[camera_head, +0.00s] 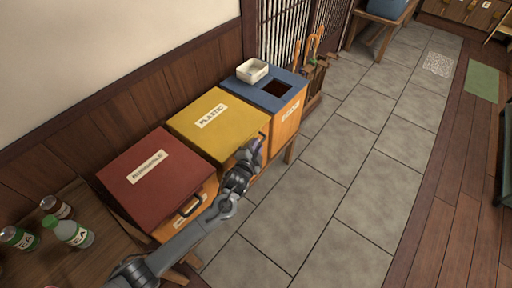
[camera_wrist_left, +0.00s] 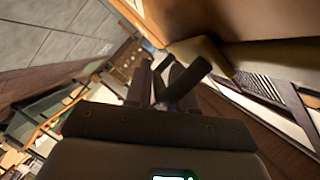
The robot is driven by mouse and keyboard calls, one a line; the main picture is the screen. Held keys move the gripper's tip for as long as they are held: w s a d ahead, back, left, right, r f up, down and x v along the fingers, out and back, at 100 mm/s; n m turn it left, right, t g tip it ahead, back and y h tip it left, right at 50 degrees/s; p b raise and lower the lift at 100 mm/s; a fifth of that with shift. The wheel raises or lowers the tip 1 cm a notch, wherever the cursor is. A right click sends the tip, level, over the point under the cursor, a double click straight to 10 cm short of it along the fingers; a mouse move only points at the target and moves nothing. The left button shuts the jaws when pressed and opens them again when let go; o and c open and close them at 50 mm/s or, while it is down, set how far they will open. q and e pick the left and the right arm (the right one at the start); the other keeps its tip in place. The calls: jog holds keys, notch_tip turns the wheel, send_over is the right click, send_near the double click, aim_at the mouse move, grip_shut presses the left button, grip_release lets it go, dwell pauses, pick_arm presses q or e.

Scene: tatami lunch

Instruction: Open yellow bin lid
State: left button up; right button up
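The yellow bin lid (camera_head: 213,122), labelled PLASTIC, lies closed on its orange bin, between the red and blue bins. My left gripper (camera_head: 252,151) is at the front edge of this lid, at its right part. In the left wrist view the dark fingers of my left gripper (camera_wrist_left: 168,84) point at a tan-yellow edge (camera_wrist_left: 200,56), likely of the yellow lid. The yellow lid's handle cannot be made out. Whether the fingers are open or shut on something is unclear. My right gripper is not in view.
The red-lidded bin (camera_head: 157,177) with a dark handle (camera_head: 188,207) stands on the near side. The blue-topped bin (camera_head: 268,101) has an open hole and a white box (camera_head: 252,71) on top. Several bottles (camera_head: 74,232) stand at lower left. The tiled floor (camera_head: 335,165) is clear.

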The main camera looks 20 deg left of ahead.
pick_arm(q)
grip_shut()
